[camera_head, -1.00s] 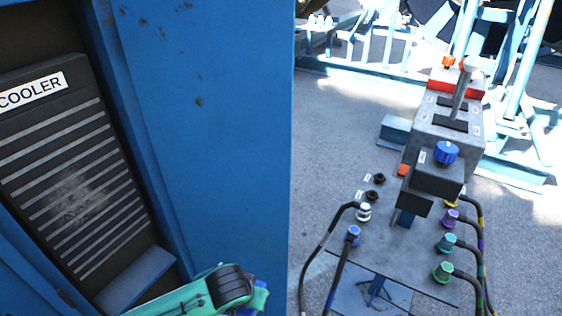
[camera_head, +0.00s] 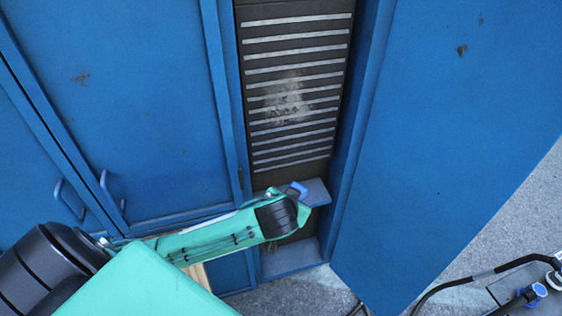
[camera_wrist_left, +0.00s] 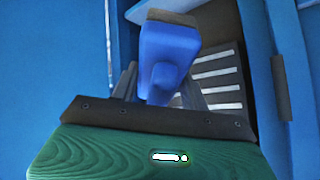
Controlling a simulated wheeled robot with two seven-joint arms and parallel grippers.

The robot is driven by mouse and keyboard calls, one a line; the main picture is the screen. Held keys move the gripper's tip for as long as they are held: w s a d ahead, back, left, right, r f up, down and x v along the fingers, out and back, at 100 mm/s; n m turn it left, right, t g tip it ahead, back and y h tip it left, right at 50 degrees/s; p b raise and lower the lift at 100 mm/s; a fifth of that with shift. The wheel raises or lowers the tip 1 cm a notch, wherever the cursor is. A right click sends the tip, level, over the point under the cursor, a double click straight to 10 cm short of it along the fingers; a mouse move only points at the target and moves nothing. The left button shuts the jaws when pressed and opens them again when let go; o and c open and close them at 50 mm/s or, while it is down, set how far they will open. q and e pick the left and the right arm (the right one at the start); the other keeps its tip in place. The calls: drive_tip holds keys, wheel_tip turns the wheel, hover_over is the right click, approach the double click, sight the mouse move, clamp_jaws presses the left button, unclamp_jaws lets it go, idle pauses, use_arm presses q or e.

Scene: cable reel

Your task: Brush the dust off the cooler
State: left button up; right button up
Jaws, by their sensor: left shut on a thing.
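The cooler (camera_head: 297,60) is a dark grey panel with light horizontal slats, set in a blue cabinet and seen in the head view. A pale dust patch (camera_head: 288,100) lies across its middle slats. In the left wrist view my left gripper (camera_wrist_left: 160,92) is shut on a blue object, seemingly the brush (camera_wrist_left: 168,55). A bit of blue shows beside the wrist in the head view. My right gripper is out of view.
Blue cabinet doors (camera_head: 110,110) with handles stand left of the cooler. A wide blue panel (camera_head: 450,130) stands to its right and flanks the recess. A console corner with black cables (camera_head: 515,263) is at the lower right, over grey floor.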

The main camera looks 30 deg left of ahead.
sight(292, 184)
use_arm(q)
drive_tip(key=w+a+r+t+y+b, duration=0.1)
drive_tip(key=b, duration=0.1)
drive_tip(key=w+a+r+t+y+b, duration=0.1)
drive_tip(key=w+t, duration=0.1)
drive_tip(key=shift+w+y+b, duration=0.1)
drive_tip(key=shift+y+b, duration=0.2)
drive_tip(key=shift+b, duration=0.05)
drive_tip(key=a+r+n+t+y+b, duration=0.1)
drive_tip(key=a+r+t+y+b, duration=0.3)
drive_tip(key=r+y+b, duration=0.5)
drive_tip(key=w+a+h+p, duration=0.1)
drive_tip(key=w+a, duration=0.3)
drive_tip(key=shift+w+r+t, duration=0.25)
drive_tip(key=shift+r+t, duration=0.15)
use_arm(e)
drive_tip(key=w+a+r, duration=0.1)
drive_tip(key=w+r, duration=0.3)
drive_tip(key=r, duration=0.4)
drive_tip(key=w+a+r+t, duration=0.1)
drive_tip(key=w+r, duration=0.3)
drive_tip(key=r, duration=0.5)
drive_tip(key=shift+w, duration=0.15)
use_arm(q)
drive_tip(key=shift+w+a+b, duration=0.45)
drive_tip(key=shift+w+a, duration=0.3)
drive_tip(key=shift+a, duration=0.05)
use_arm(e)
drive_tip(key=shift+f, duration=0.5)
